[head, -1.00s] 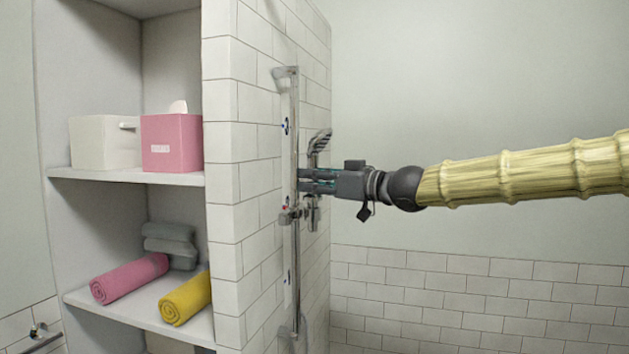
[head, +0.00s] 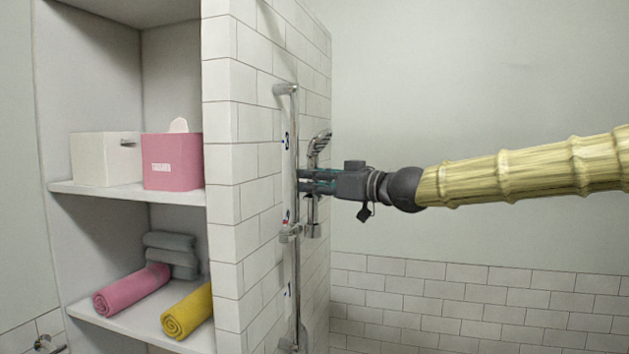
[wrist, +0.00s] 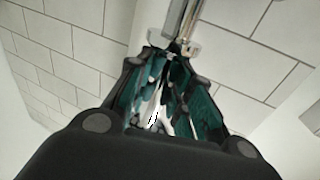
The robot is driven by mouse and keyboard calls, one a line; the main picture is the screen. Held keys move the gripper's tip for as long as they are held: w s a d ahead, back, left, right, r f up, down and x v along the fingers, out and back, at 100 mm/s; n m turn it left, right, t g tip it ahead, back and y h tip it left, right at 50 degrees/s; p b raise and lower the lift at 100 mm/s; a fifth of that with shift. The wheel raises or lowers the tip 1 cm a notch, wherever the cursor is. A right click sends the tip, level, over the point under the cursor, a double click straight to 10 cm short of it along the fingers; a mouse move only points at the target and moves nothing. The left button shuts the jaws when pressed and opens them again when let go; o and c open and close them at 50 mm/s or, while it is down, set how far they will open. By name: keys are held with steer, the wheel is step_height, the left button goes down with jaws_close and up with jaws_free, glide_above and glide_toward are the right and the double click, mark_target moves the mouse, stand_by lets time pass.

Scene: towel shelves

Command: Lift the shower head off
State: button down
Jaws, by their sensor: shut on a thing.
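The chrome shower head (head: 320,146) is upright beside the vertical wall rail (head: 295,160). My gripper (head: 308,181) is shut on its handle, just below the spray face. The handle's lower end shows under the fingers, beside the holder (head: 290,232) on the rail. I cannot tell whether that end is fully clear of the holder. In the wrist view my gripper's teal fingers (wrist: 162,95) close together and hide most of what lies between them. A chrome bar and bracket show just beyond them.
A white-tiled wall (head: 232,130) stands behind the rail. To its left are shelves with a white box (head: 100,160), a pink tissue box (head: 172,162), grey towels (head: 170,255), a pink rolled towel (head: 132,290) and a yellow one (head: 188,310). The space right of the rail is open.

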mark_target(317, 160)
steer(key=shift+r+p, duration=2.3)
steer(key=shift+p, duration=0.25)
steer(key=shift+d+f, duration=0.1)
